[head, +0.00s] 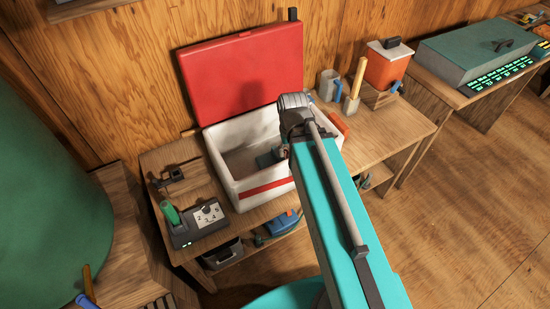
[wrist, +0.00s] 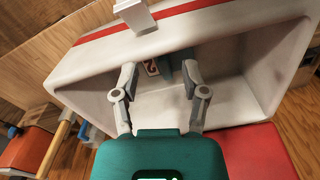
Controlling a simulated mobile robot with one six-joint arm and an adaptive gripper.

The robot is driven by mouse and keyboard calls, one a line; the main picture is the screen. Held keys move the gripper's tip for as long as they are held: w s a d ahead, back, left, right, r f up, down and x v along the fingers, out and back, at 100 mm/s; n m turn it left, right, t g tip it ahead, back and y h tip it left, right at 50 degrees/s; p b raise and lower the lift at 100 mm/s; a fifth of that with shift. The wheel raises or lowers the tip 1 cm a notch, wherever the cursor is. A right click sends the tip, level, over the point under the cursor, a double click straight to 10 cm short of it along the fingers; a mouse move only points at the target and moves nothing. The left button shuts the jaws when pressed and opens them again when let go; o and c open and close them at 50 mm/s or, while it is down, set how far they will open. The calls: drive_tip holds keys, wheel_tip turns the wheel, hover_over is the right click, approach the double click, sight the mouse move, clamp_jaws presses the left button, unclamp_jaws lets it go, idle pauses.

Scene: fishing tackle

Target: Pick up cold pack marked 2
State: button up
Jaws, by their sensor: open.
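A white cooler (head: 222,170) with a red stripe stands open on the wooden bench, and its wall also shows in the wrist view (wrist: 110,50). In the head view, a blue-grey pack (head: 266,159) lies in the cooler, partly hidden by my arm. My gripper (wrist: 160,75) is open, with its fingers reaching into the cooler on either side of the label. Contact cannot be told.
The red lid (head: 245,72) stands raised behind the cooler. A control box with a green handle (head: 198,225) is at the left. A grey mug (head: 327,85) and an orange container (head: 385,65) stand right of the cooler. The cooler walls surround the gripper.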

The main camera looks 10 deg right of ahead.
drive_tip(key=shift+o, duration=1)
drive_tip(key=shift+d, duration=0.1)
drive_tip(key=shift+o, duration=0.4)
drive_tip(key=shift+w+f, duration=0.2)
drive_tip(key=shift+w, duration=0.2)
drive_tip(key=n+b, duration=0.3)
drive_tip(key=b, duration=0.4)
hover_over(277, 151)
wheel_tip(277, 151, down, 6)
drive_tip(key=shift+f, duration=0.2)
wheel_tip(277, 151, down, 8)
drive_tip(key=b, duration=0.8)
drive_tip(key=shift+f, duration=0.15)
